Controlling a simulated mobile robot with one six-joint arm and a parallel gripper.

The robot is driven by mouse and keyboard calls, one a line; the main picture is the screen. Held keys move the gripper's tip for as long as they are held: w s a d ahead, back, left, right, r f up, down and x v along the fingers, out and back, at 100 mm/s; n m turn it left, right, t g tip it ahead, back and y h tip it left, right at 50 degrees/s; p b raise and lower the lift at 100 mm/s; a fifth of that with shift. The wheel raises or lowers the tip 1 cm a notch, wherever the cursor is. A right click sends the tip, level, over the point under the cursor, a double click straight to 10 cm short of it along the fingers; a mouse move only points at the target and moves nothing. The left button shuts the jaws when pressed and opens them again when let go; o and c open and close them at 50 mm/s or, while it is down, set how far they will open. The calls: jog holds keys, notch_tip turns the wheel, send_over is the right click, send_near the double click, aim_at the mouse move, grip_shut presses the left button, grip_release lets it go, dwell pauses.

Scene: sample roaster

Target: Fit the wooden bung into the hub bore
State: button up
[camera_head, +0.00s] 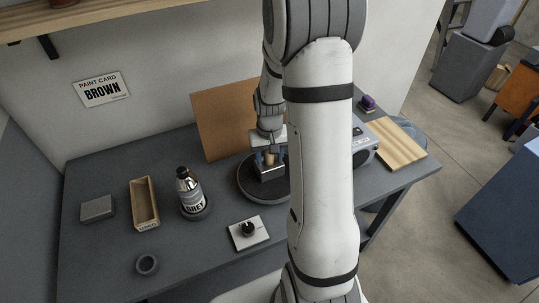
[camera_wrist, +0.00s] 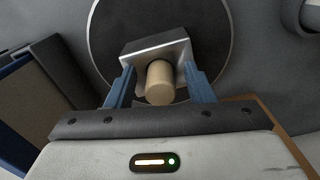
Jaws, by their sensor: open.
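The light wooden bung (camera_head: 269,159) stands upright at the silvery metal block (camera_head: 267,173) on a round dark disc (camera_head: 247,187). In the wrist view the bung (camera_wrist: 160,82) shows end-on against the block (camera_wrist: 152,45), above the disc (camera_wrist: 108,25). I take the block to be the hub; its bore is not visible, and I cannot tell how deep the bung sits. My gripper (camera_head: 269,160) is over the block. In the wrist view its two blue fingers (camera_wrist: 160,88) are open, one each side of the bung, with gaps between.
Left of the disc stand a labelled bottle (camera_head: 189,190), a wooden box (camera_head: 145,207), a grey block (camera_head: 97,209) and a ring (camera_head: 147,264). A white plate with a black knob (camera_head: 248,231) lies in front. A brown board (camera_head: 212,125) stands behind. A grey device (camera_head: 362,148) is right.

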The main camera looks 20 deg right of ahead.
notch_tip(320, 180, up, 12)
jog(key=f+b, duration=0.1)
jog(key=s+a+r+t, duration=0.1)
jog(key=s+a+r, duration=0.1)
jog(key=s, duration=0.3)
jog(key=s+a+r+n+t, duration=0.1)
jog(key=s+a+r, duration=0.2)
jog(key=s, duration=0.3)
jog(key=s+a+r+n+t, duration=0.1)
jog(key=s+a+r, duration=0.2)
jog(key=s, duration=0.3)
jog(key=shift+s+a+t, duration=0.2)
jog(key=shift+a+t, duration=0.1)
jog(key=shift+a, duration=0.45)
jog(key=shift+r, duration=0.1)
jog(key=shift+f+b, duration=0.45)
jog(key=shift+b, duration=0.15)
jog(key=shift+c, duration=0.5)
